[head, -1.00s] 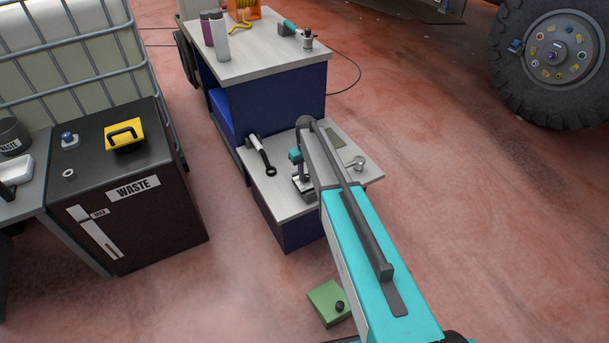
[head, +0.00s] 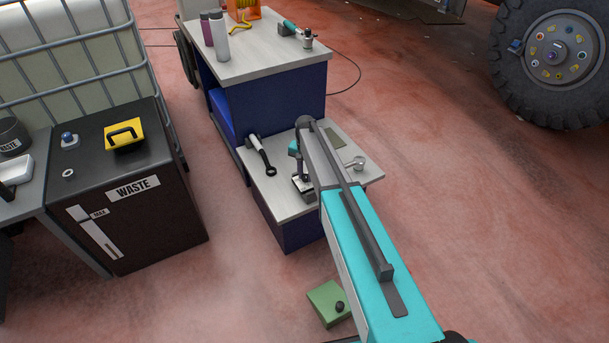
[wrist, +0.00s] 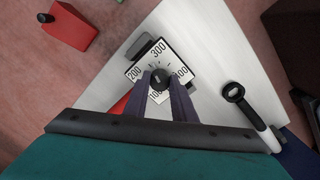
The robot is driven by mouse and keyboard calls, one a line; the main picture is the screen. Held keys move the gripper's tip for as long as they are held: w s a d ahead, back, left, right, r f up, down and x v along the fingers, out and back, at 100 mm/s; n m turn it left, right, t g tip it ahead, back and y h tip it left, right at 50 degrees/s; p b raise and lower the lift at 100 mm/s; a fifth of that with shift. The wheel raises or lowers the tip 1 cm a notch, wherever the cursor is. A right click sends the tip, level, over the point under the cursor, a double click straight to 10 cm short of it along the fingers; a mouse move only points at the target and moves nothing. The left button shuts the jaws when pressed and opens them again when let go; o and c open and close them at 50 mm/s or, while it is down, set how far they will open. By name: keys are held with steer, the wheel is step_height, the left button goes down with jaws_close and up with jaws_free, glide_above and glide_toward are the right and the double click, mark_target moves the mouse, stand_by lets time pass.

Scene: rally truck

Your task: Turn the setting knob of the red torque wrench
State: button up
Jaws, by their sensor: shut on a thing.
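The dial plate (wrist: 172,62), white with the numbers 100, 200, 300 and 400, lies on the pale bench top in the wrist view. The dark round setting knob (wrist: 159,80) sits at its middle. My gripper (wrist: 161,86) is shut on the knob, one finger on each side. A red part (wrist: 121,104), likely of the torque wrench, shows left of the fingers; the rest is hidden under my gripper. In the head view the dial plate (head: 303,185) is small, partly covered by my arm, and the knob cannot be made out.
A metal fitting (head: 355,163) lies on the bench (head: 272,202) to the right. A green box (head: 328,303) stands on the floor. The wrist view shows a red box (wrist: 70,27).

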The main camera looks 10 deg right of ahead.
mark_target(305, 176)
steer(key=shift+m, duration=2.3)
steer(key=o, duration=1.1)
steer(key=shift+c, duration=0.2)
step_height(305, 176, up, 14)
steer(key=shift+b, duration=0.45)
steer(key=shift+f, duration=0.1)
